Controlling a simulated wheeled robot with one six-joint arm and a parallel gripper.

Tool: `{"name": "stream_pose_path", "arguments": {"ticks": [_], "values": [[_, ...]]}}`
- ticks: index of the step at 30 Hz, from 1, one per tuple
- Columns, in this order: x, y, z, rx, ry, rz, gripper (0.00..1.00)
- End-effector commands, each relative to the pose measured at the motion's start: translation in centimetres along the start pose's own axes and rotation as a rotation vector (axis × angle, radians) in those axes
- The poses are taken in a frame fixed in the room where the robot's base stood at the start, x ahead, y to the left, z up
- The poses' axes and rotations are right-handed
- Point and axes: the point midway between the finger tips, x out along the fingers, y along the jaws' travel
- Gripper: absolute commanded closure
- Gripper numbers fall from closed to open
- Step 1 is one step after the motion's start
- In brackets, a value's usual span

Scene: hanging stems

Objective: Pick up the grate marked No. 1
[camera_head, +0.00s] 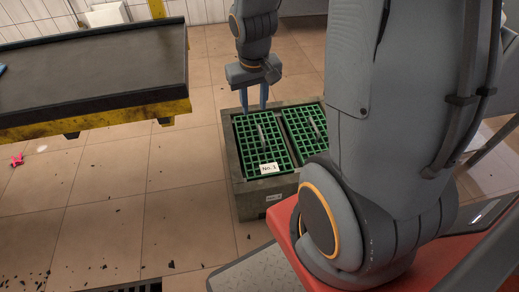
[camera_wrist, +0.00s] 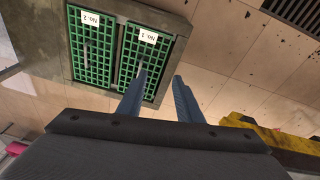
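The green grate marked No. 1 (camera_head: 254,146) lies in the left opening of a grey box-like frame (camera_head: 234,178) on the floor, its white label at the near end. It also shows in the wrist view (camera_wrist: 133,57), with a thin grey handle at its middle. My gripper (camera_head: 254,108) points down at the far end of this grate, above it. Its two blue fingers are apart, with nothing seen between them; they also show in the wrist view (camera_wrist: 160,82). Whether a fingertip touches the grate cannot be told.
A second green grate, marked No. 2 (camera_wrist: 90,50), lies beside it in the same frame. A dark-topped table with a yellow edge (camera_head: 95,75) stands at left. A pink star-shaped thing (camera_head: 17,161) and dark debris lie on the tiled floor. The floor left of the frame is mostly clear.

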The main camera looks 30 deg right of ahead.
Motion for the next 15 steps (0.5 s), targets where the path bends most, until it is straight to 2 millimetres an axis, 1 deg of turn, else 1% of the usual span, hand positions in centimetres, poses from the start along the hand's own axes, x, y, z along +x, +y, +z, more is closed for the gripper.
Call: {"name": "stream_pose_path", "arguments": {"ticks": [1,2,3,5,6,8,9,11,12,14,15], "values": [[3.3,0.5,-1.0,0.013,0.01,0.004,0.68],[4.5,0.9,-1.6,0.02,0.018,0.006,0.68],[6.2,1.3,-2.3,0.029,0.03,0.008,0.68],[8.7,1.9,-3.4,0.041,0.047,0.011,0.68],[10.4,2.3,-4.1,0.05,0.057,0.012,0.68],[13.0,3.0,-5.2,0.062,0.075,0.013,0.68],[14.7,3.4,-5.9,0.07,0.087,0.013,0.68],[17.2,4.0,-6.8,0.082,0.104,0.013,0.68],[19.0,4.5,-7.4,0.09,0.114,0.013,0.68],[21.6,5.1,-8.3,0.102,0.13,0.011,0.68],[23.2,5.5,-8.8,0.11,0.142,0.01,0.68]]}}
